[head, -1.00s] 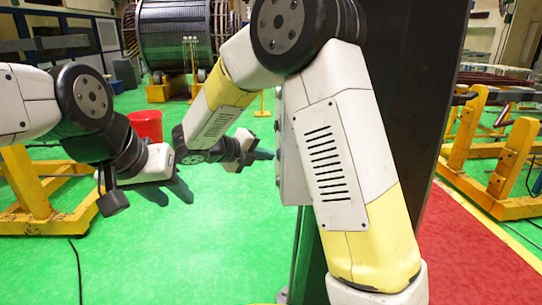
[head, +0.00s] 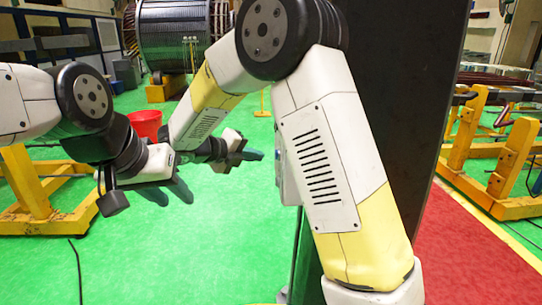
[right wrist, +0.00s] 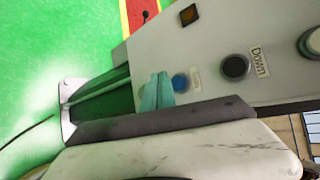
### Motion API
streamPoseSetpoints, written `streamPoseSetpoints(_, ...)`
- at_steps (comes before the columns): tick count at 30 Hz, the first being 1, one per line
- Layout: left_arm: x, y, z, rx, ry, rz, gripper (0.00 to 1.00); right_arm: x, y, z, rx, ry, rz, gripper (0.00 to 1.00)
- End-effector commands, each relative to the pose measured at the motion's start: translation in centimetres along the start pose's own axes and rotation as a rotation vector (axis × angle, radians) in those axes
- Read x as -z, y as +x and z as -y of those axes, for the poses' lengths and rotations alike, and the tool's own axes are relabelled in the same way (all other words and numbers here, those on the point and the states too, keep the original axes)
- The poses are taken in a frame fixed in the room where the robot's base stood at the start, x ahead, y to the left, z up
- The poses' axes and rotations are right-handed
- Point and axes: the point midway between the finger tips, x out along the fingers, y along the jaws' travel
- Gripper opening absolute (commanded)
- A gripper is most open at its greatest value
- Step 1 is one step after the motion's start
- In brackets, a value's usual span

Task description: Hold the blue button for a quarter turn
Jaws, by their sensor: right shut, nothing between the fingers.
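The blue button (right wrist: 180,83) is on a grey control panel (right wrist: 215,35) in the right wrist view. The teal fingertips of my right gripper (right wrist: 157,93) are shut and empty. They show just left of the button and seem to overlap its edge; I cannot tell whether they touch it. In the head view my right gripper (head: 250,155) points right toward the side of the dark column, with a gap to the panel box; the button is hidden there. My left gripper (head: 168,192) hangs at the left, away from the panel, its finger opening unclear.
A black button (right wrist: 235,67) marked "Down", a pale knob (right wrist: 313,42) and an orange lamp (right wrist: 188,14) share the panel. A dark column (head: 400,90) stands behind my right arm. A red bucket (head: 146,124) and yellow stands (head: 500,165) are around. Green floor is open.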

Motion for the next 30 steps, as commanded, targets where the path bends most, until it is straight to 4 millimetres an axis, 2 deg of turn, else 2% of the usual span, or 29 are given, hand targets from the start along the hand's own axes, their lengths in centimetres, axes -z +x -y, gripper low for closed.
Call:
streamPoseSetpoints(12,0.0,0.0,0.0,0.000,0.000,0.000,0.36,-1.8,-2.4,-1.8,0.001,-0.001,0.000,0.00)
streamPoseSetpoints(30,0.0,0.0,0.0,0.000,0.000,0.000,0.36,-1.8,-2.5,-1.8,0.001,0.000,0.000,0.00)
